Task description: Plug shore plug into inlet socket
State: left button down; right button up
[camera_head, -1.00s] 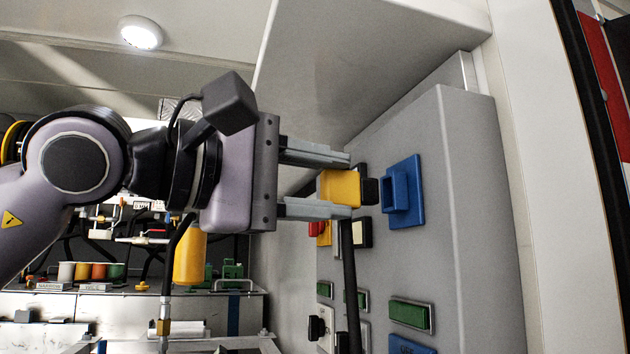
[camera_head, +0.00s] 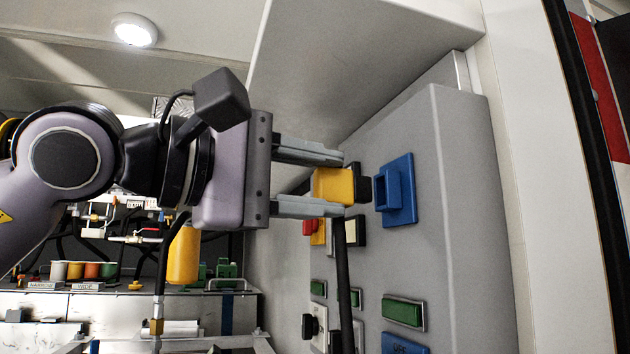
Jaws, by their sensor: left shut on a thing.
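The shore plug (camera_head: 335,185) has a yellow body, a black nose on its right end and a black cable hanging down below. My left gripper (camera_head: 340,184) is shut on the yellow body, one finger above and one below. The inlet socket (camera_head: 397,190) is a blue square plate with a raised blue collar on the face of the grey cabinet. The plug's nose points right, towards the collar, at nearly the same height. A narrow gap shows between nose and collar; the depth between them is hard to tell. My right gripper is not in view.
The grey cabinet (camera_head: 450,200) also carries green labels (camera_head: 403,312), a red and yellow switch partly hidden behind the gripper, and a black plug-like part (camera_head: 309,327) lower down. A shelf with several coloured cups (camera_head: 92,270) stands at the left back.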

aim_at(346, 185)
pick_arm(q)
jog(key=shift+s+x, duration=0.15)
jog(key=shift+x, duration=0.55)
jog(key=shift+s+x, duration=0.15)
jog(key=shift+x, duration=0.6)
dwell(0.5)
jog(key=shift+d, duration=0.15)
jog(key=c, duration=0.5)
grip_release()
jog(key=shift+d, duration=0.1)
jog(key=shift+c, duration=0.2)
jog(key=shift+w+a+b+v, duration=0.1)
jog(key=shift+w+b+v, duration=0.1)
jog(key=shift+v, duration=0.8)
jog(key=shift+w+a+b+v, duration=0.1)
jog(key=shift+w+a+v, duration=0.1)
jog(key=shift+v, duration=0.75)
jog(key=shift+w+a+b+v, duration=0.1)
jog(key=shift+w+v, duration=0.1)
jog(key=shift+v, duration=0.8)
